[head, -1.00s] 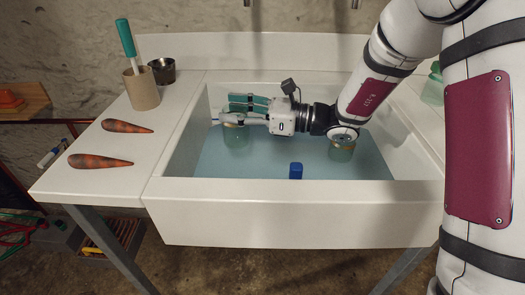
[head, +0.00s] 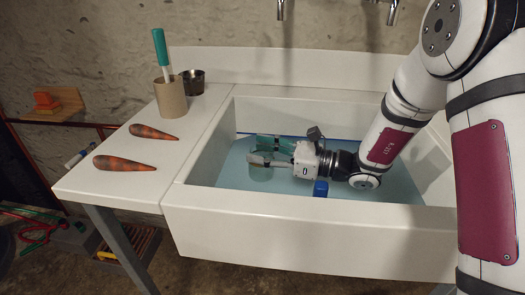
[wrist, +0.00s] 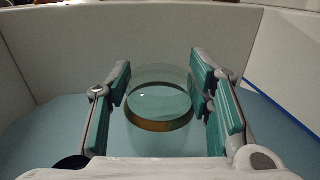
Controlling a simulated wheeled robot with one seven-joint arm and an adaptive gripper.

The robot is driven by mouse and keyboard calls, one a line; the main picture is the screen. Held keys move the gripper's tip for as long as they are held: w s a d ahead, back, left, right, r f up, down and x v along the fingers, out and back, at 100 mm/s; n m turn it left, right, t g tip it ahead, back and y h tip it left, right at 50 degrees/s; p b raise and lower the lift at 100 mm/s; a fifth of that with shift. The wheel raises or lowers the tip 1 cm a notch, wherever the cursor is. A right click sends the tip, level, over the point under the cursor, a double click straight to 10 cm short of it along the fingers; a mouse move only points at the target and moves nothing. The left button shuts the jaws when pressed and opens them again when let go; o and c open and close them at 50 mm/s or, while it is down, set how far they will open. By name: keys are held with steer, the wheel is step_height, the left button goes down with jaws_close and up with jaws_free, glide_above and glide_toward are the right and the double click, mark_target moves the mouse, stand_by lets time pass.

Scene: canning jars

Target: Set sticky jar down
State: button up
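The sticky jar (head: 261,173) is a clear greenish glass jar inside the white sink (head: 300,212). In the wrist view the jar (wrist: 160,95) stands upright between my two green-padded fingers, with a brown-amber band around it. My gripper (head: 268,153) reaches in from the right, and its fingertips lie along the jar's sides; it appears closed around the jar. It also shows in the wrist view (wrist: 162,72). I cannot tell whether the jar's base touches the sink floor.
A blue object (head: 320,188) lies in the sink near its front wall, below my wrist. On the left counter are two orange-brown carrot-shaped things (head: 152,133) (head: 124,163), a brown holder (head: 171,97) with a green-handled tool (head: 161,50), and a metal cup (head: 192,82).

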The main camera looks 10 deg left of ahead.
steer(key=o, duration=0.4)
steer(key=shift+p+v, duration=0.85)
steer(key=shift+v, duration=2.95)
steer(key=shift+r, duration=0.1)
